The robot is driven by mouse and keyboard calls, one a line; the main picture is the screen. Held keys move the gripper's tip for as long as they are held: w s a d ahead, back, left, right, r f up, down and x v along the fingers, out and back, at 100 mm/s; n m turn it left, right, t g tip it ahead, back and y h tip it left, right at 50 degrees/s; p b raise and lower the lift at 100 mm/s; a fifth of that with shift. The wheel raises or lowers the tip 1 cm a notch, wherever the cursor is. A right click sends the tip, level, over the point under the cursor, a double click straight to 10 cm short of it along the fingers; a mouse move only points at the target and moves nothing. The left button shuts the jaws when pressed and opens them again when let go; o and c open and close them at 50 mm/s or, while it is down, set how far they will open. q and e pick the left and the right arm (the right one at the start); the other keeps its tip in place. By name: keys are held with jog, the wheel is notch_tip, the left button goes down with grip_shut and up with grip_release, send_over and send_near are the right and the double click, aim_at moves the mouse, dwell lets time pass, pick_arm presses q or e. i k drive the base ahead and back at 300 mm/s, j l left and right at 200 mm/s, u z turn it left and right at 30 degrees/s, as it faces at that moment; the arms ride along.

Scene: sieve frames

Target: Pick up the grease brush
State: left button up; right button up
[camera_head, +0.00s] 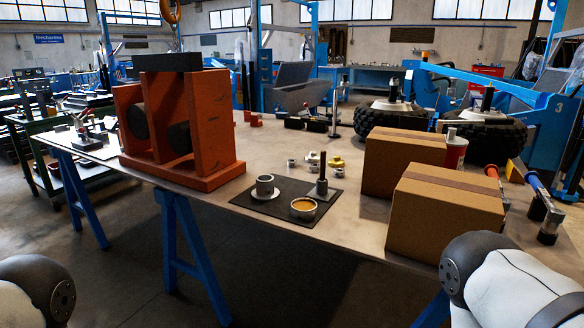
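A dark upright stick-like piece (322,178) stands on a dark mat (270,212) on the table; it may be the grease brush, but it is too small to tell. A bowl (303,209) with yellow-orange contents sits at the mat's front. A grey cup (265,186) on a pale round base is on the mat's left side. Only rounded white and grey links of my arms show, at the bottom left and bottom right corners. Neither gripper is in view.
Two cardboard boxes (447,209) stand right of the mat near the table's front edge. A large orange stand (218,172) is to the left. Small metal fittings (336,162) lie behind the mat. Red and blue tools (537,190) lie far right. The table (358,226) is bare between mat and boxes.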

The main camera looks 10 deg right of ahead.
aim_at(323, 155)
jog(key=i+l+u, duration=0.1)
jog(key=l, duration=0.4)
jog(key=i+l, duration=0.1)
jog(key=l, duration=0.35)
jog(key=i+l+u, duration=0.15)
jog(key=l, duration=0.35)
jog(key=l+u, duration=0.1)
jog(key=l, duration=0.4)
jog(key=i, duration=0.05)
